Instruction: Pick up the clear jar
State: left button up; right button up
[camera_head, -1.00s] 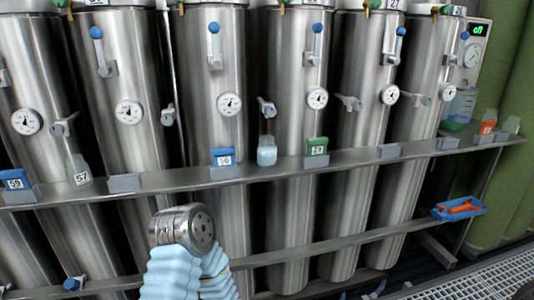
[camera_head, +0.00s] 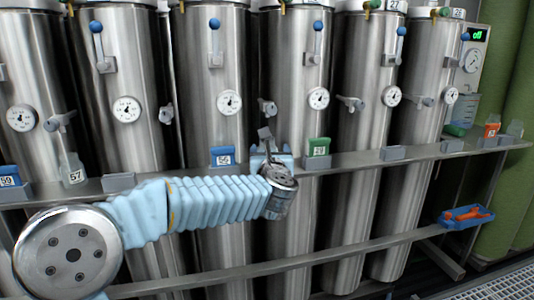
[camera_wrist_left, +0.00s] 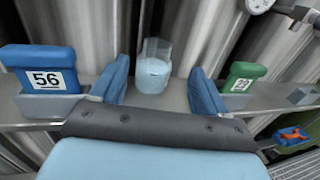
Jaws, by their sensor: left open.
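A clear jar (camera_wrist_left: 154,68) with pale blue contents stands upright on the metal shelf in the left wrist view. My left gripper (camera_wrist_left: 160,72) is open, with one blue finger on each side of the jar in that view. I cannot tell whether the fingers touch it or how deep it sits between them. In the head view my left gripper (camera_head: 270,146) is at the shelf between a blue box and a green box, and the jar is hidden behind it. Another clear container marked 57 (camera_head: 72,170) stands farther left. My right gripper is not in view.
The blue box 56 (camera_wrist_left: 42,72) and the green box (camera_wrist_left: 241,77) sit in grey holders on either side. The shelf (camera_head: 360,160) runs before tall steel tanks (camera_head: 212,130) with protruding valves. A blue tray (camera_head: 467,217) with an orange item is lower right.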

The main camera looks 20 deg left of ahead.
pick_arm(q)
jog(key=x, duration=0.4)
jog(key=shift+p, duration=0.35)
jog(key=p+x, duration=0.1)
jog(key=x, duration=0.1)
jog(key=p+x, duration=0.1)
jog(key=x, duration=0.1)
jog(key=shift+w+a+r, duration=0.1)
jog(key=shift+a+r, duration=0.1)
jog(key=shift+a, duration=0.05)
jog(key=shift+w+a+f, duration=0.1)
jog(key=shift+w+a, duration=0.1)
jog(key=shift+w, duration=0.3)
jog(key=c, duration=1.2)
jog(key=shift+o, duration=0.2)
